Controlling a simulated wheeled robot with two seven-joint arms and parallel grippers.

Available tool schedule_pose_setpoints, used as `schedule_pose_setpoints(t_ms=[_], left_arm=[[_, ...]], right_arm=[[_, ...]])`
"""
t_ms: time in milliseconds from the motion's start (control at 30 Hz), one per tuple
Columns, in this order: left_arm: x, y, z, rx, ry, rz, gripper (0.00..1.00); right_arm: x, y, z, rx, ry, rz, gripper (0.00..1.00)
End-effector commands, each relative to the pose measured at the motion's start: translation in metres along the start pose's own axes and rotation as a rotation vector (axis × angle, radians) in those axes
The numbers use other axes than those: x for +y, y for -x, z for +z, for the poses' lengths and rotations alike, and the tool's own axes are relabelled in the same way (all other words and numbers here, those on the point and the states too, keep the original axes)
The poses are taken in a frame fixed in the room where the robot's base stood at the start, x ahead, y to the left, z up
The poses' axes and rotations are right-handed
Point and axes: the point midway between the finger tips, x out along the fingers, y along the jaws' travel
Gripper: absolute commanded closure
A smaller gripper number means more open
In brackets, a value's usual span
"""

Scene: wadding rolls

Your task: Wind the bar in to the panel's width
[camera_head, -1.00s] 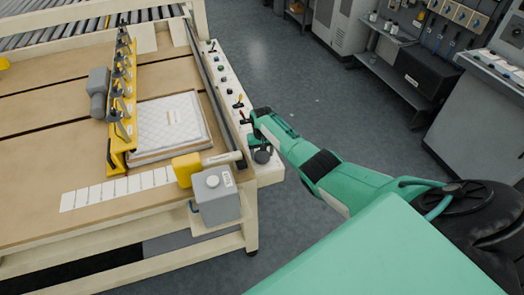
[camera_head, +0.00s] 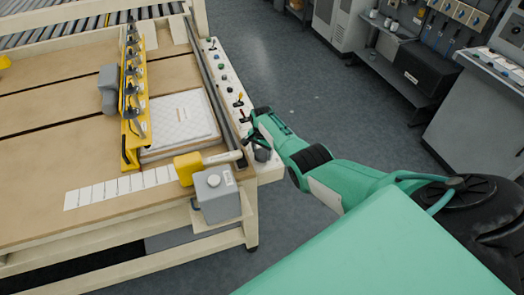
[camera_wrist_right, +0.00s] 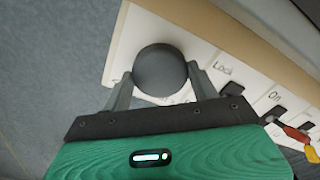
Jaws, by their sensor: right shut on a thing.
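My right gripper (camera_head: 254,134) is at the near end of the white control strip. In the right wrist view, its two fingers (camera_wrist_right: 160,76) are shut on a dark round knob (camera_wrist_right: 161,68), one on each side. The knob also shows in the head view (camera_head: 262,155). My left gripper is not in view.
The control strip (camera_head: 227,86) has several buttons and levers, and a red-handled lever (camera_wrist_right: 296,132) lies near the gripper. A grey box (camera_head: 216,196) with a yellow block (camera_head: 187,168) sits at the table's near corner.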

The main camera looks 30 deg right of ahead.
Motion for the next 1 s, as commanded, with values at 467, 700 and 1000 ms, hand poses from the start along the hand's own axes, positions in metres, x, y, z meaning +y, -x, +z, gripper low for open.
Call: schedule_pose_setpoints(t_ms=[467,700,1000], left_arm=[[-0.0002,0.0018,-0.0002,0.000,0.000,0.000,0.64],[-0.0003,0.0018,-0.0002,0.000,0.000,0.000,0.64],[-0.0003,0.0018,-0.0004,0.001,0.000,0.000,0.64]], right_arm=[[-0.0005,0.0008,-0.0006,0.001,-0.097,-0.001,0.63],[-0.0006,0.0009,-0.0007,0.002,-0.097,-0.001,0.63],[-0.0003,0.0006,-0.0005,0.001,-0.097,-0.001,0.18]])
